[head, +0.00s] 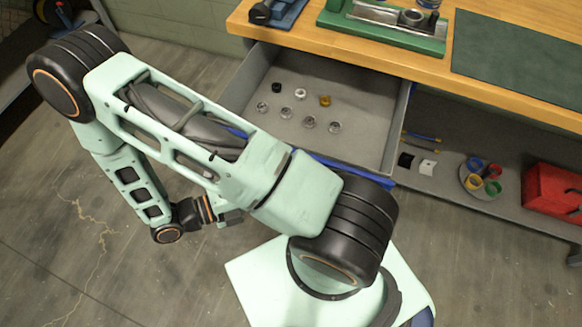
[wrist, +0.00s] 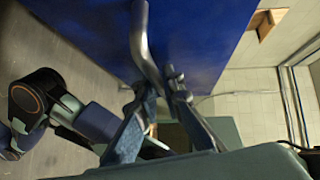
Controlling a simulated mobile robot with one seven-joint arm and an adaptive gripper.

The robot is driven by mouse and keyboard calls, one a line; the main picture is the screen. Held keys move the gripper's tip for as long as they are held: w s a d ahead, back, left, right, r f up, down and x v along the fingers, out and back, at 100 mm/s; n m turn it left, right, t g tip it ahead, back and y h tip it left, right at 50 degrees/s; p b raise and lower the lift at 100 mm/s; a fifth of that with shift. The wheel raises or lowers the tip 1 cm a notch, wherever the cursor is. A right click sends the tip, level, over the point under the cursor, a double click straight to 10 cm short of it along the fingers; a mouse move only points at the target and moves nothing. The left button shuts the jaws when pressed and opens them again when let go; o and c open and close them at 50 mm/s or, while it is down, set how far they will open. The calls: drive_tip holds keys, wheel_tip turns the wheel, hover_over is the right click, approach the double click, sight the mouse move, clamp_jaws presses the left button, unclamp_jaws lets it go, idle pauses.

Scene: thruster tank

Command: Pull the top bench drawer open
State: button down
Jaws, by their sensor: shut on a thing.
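The top bench drawer (head: 362,118) stands pulled well out from under the wooden bench top in the head view. It is grey inside with a blue front and holds several small round parts. In the wrist view the blue drawer front (wrist: 205,40) fills the upper middle, with a metal bar handle (wrist: 139,38) on it. My gripper (wrist: 161,85) is at the handle's near end, its fingers closed on the bar.
The wooden bench top (head: 345,58) carries a green tray (head: 340,20) and a dark green mat (head: 515,60). On the lower shelf at right are a plate of coloured cups (head: 482,181) and a red box (head: 553,194).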

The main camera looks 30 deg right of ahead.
drive_tip(key=shift+s+a, duration=0.15)
drive_tip(key=shift+a, duration=0.1)
drive_tip(key=c, duration=2.1)
unclamp_jaws()
drive_tip(key=a, duration=0.4)
drive_tip(key=a+r, duration=0.1)
drive_tip(key=a, duration=0.3)
drive_tip(key=w+a, duration=0.1)
drive_tip(key=a, duration=0.2)
drive_tip(key=shift+a+r, duration=0.35)
drive_tip(key=shift+a, duration=0.05)
